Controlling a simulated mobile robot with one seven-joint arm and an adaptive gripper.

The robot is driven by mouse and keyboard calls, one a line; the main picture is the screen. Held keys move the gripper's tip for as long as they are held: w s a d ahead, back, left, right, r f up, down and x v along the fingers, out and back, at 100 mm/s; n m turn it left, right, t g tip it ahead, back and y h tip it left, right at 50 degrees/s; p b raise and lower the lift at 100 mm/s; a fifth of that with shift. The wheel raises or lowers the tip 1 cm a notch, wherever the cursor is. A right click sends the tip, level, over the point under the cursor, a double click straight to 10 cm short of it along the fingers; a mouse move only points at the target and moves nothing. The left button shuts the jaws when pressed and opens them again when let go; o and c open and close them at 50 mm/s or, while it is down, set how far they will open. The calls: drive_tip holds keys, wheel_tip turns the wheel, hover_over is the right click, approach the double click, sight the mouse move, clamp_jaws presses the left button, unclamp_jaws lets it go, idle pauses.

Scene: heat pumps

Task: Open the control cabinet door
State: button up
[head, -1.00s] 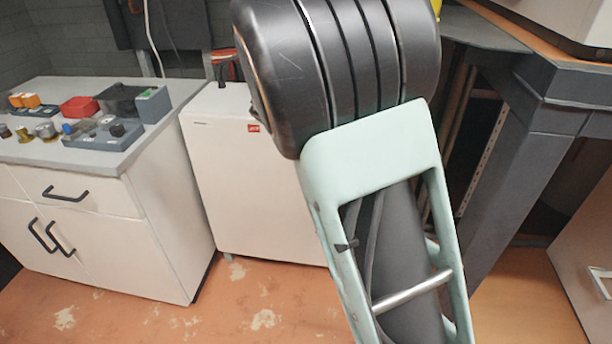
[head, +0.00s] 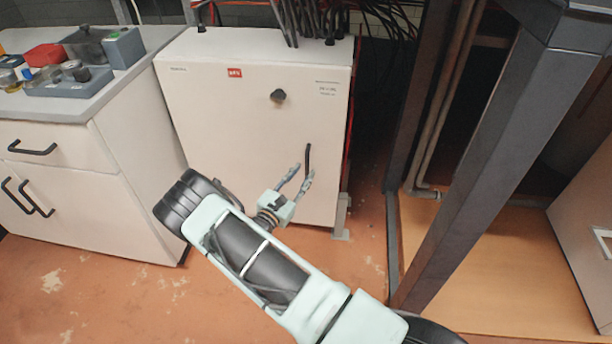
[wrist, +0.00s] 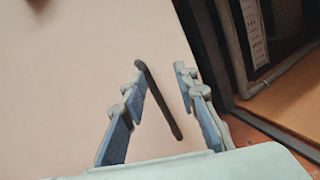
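The control cabinet (head: 240,120) is a white box with a red label, a black knob (head: 278,95) and a black bar handle (head: 308,160) near the right edge of its door. The door looks shut. My gripper (head: 302,178) is open in front of the lower right of the door, close to the handle. In the wrist view the dark handle (wrist: 158,98) shows between the two fingers of my gripper (wrist: 158,82), nearer the left finger. I cannot tell whether a finger touches it.
A white drawer unit (head: 80,160) with black handles and devices on top stands left of the cabinet. A dark steel frame (head: 490,150) stands to the right. The orange floor in front is clear.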

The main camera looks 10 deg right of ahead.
sight(307, 174)
wheel_tip(307, 174, down, 8)
drive_tip(key=a+n+t+y, duration=0.1)
drive_tip(key=a+n+y, duration=0.1)
drive_tip(key=n+y, duration=0.15)
drive_tip(key=shift+h, duration=0.25)
drive_tip(key=b+x, duration=0.3)
drive_tip(key=x, duration=0.6)
drive_tip(key=shift+d+f, duration=0.1)
drive_tip(key=shift+w+d, duration=0.3)
drive_tip(key=shift+w, duration=0.3)
drive_tip(key=shift+c, duration=0.5)
clamp_jaws()
